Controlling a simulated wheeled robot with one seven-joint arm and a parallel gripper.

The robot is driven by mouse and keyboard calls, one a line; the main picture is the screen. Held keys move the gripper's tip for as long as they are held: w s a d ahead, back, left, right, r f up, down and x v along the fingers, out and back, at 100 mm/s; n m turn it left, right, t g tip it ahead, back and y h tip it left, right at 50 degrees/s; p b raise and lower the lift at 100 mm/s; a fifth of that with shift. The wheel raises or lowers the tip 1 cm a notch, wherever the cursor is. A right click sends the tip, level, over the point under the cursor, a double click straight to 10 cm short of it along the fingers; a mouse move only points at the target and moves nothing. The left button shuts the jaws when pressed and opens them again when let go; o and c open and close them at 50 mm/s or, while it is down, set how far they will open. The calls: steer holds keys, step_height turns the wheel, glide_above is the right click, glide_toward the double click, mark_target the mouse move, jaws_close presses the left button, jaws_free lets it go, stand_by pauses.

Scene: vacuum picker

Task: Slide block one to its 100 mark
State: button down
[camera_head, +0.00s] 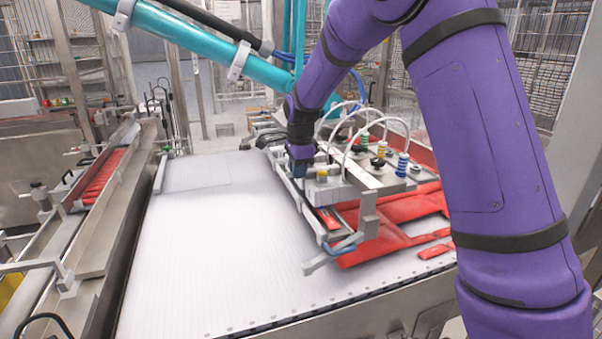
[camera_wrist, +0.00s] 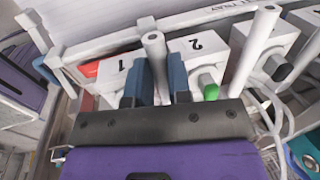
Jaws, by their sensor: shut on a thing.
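In the wrist view, block one (camera_wrist: 118,70) is a white block with a black "1". In the head view my gripper (camera_head: 301,157) is at the left side of the picker head. I cannot read a 100 mark.
A white rail (camera_wrist: 180,20) with small lettering runs behind the blocks. The picker (camera_head: 345,180) carries curved white hoses and coloured fittings. Red packs (camera_head: 375,238) lie beneath it. The white conveyor belt (camera_head: 215,250) is clear to the left. A teal strut (camera_head: 200,45) crosses above.

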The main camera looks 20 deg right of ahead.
steer(key=shift+w+r, duration=0.1)
steer(key=shift+w, duration=0.15)
steer(key=c, duration=1.1)
jaws_free()
steer(key=shift+o, duration=0.2)
step_height(320, 180, up, 10)
steer(key=s, duration=0.2)
steer(key=shift+r, duration=0.25)
steer(key=shift+s, duration=0.1)
